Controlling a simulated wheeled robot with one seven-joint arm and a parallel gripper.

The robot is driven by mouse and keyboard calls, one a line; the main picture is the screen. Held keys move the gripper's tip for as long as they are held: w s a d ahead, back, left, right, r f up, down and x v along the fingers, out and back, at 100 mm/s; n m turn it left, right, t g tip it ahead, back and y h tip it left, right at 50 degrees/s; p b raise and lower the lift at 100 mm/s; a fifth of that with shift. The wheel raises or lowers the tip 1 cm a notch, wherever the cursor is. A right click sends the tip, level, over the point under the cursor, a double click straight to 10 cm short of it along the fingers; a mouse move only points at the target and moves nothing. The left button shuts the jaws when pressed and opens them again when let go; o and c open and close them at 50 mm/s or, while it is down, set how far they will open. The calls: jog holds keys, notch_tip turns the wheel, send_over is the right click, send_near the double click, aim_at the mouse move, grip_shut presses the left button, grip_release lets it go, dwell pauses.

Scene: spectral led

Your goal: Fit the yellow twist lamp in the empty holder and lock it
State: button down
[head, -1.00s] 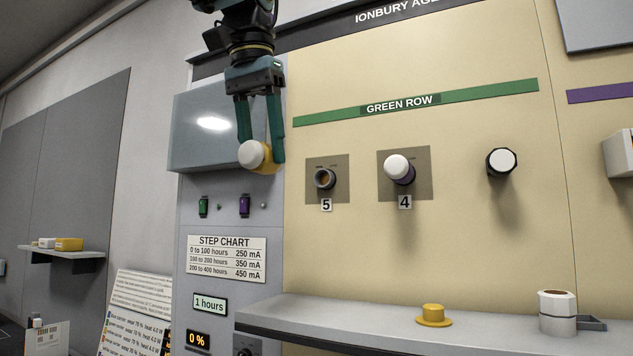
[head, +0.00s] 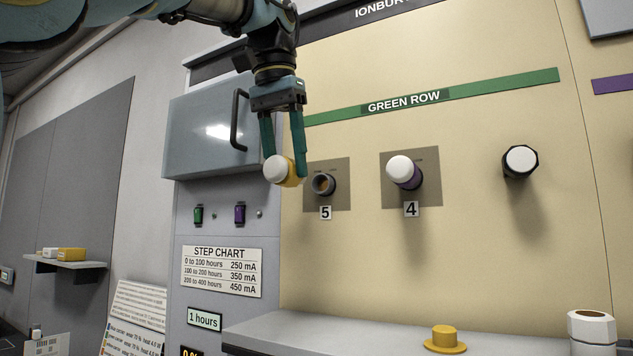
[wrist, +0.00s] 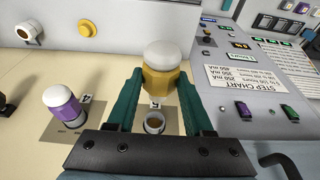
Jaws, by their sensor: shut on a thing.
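The yellow twist lamp (head: 291,171) has a white domed end and a yellow body. My gripper (head: 285,165) is shut on it and holds it in the air, left of the empty holder (head: 323,184) marked 5. In the wrist view the lamp (wrist: 161,82) sits between the green fingers of my gripper (wrist: 160,92). The holder (wrist: 154,122) shows just below the lamp there, open and dark-ringed, and the lamp is apart from it. In the head view the white end faces left and toward the camera.
Holder 4 bears a white and purple lamp (head: 404,172), right of holder 5. A black and white fitting (head: 520,161) is farther right. A yellow flanged piece (head: 445,339) and a white cup (head: 592,330) are on the shelf below. A grey cabinet with a handle (head: 238,120) is at left.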

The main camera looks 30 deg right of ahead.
jog(key=shift+w+d, duration=0.5)
jog(key=shift+d, duration=0.3)
jog(key=shift+w+d, duration=0.45)
jog(key=shift+d, duration=0.3)
jog(key=shift+w+d, duration=0.5)
jog(key=shift+d, duration=0.3)
jog(key=shift+d, duration=0.1)
jog(key=shift+w+d, duration=0.35)
jog(key=shift+d, duration=0.25)
jog(key=shift+w+d, duration=0.35)
jog(key=shift+d, duration=0.2)
jog(key=shift+w+d+r, duration=0.1)
jog(key=shift+r, duration=0.05)
jog(key=shift+c, duration=1.1)
grip_release()
jog(key=shift+d, duration=0.1)
